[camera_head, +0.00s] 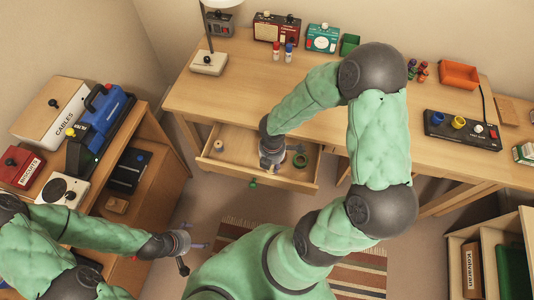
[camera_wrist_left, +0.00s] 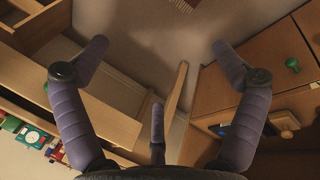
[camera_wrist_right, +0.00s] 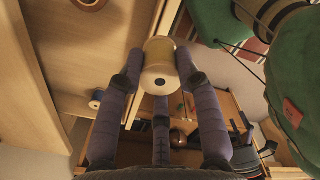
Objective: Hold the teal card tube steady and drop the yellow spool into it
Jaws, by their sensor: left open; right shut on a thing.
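The yellow spool (camera_wrist_right: 160,55) is in the fingers of my right gripper, pale end toward the right wrist camera. In the head view my right gripper (camera_head: 270,163) is over the open desk drawer (camera_head: 240,172), and the spool is hidden there. My left gripper (camera_head: 190,245) is open and empty, low between the left cabinet and the rug. It also shows in the left wrist view (camera_wrist_left: 155,50) with its fingers spread and nothing between them. I cannot make out the teal card tube in any view.
A small spool (camera_head: 218,146) and a green ring (camera_head: 300,160) lie in the drawer. A green drawer knob (camera_head: 253,183) sticks out in front. The left cabinet (camera_head: 150,130) stands near my left arm. The desk (camera_head: 235,85) has a clear stretch in its middle.

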